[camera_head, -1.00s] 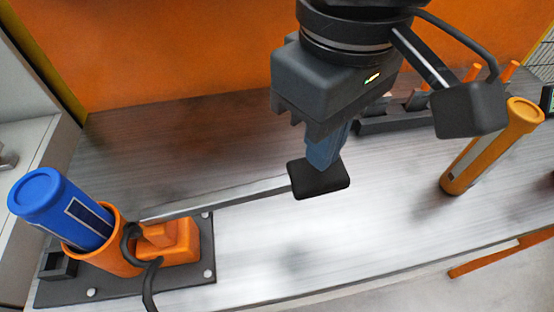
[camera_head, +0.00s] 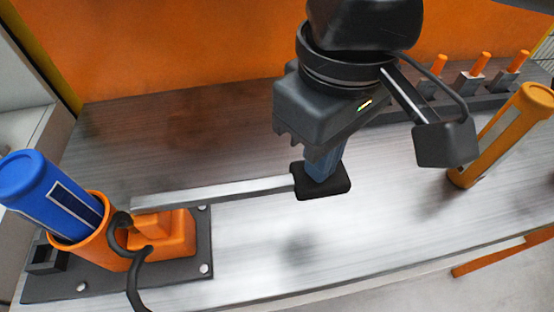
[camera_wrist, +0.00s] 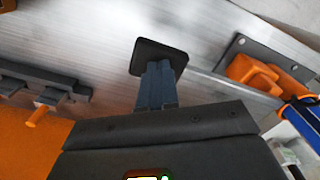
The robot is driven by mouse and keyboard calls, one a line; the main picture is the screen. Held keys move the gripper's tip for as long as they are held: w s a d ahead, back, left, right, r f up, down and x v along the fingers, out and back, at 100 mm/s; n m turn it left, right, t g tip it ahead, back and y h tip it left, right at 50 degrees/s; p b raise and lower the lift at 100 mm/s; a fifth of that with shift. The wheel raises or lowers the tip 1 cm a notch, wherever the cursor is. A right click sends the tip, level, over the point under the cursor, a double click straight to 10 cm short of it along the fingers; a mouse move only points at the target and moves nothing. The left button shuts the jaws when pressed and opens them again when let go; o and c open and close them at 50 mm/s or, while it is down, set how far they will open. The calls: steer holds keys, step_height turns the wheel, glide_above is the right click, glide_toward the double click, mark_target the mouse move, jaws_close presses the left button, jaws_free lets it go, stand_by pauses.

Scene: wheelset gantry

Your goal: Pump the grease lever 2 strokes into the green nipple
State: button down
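The grease pump (camera_head: 165,235) is an orange block on a dark plate at the left; it also shows at the right in the wrist view (camera_wrist: 252,72). Its grey metal lever (camera_head: 215,192) reaches right, nearly level, to a flat black grip (camera_head: 335,188). My gripper (camera_head: 321,178) points down at this grip, its blue fingers close together and meeting its upper face. In the wrist view, the fingers (camera_wrist: 157,85) lie against the black grip (camera_wrist: 160,55), which is wider than they are. No green nipple can be made out.
A blue cartridge (camera_head: 40,188) sits tilted in an orange cup (camera_head: 92,245) beside the pump, with a black hose (camera_head: 133,275). An orange-yellow tube (camera_head: 495,140) stands at the right. A dark rack with orange-tipped pieces (camera_head: 470,82) is behind. The bench between is clear.

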steer(key=shift+f, duration=0.4)
step_height(320, 180, up, 9)
steer(key=p, duration=0.9)
steer(key=shift+r, duration=0.15)
steer(key=shift+a, duration=0.1)
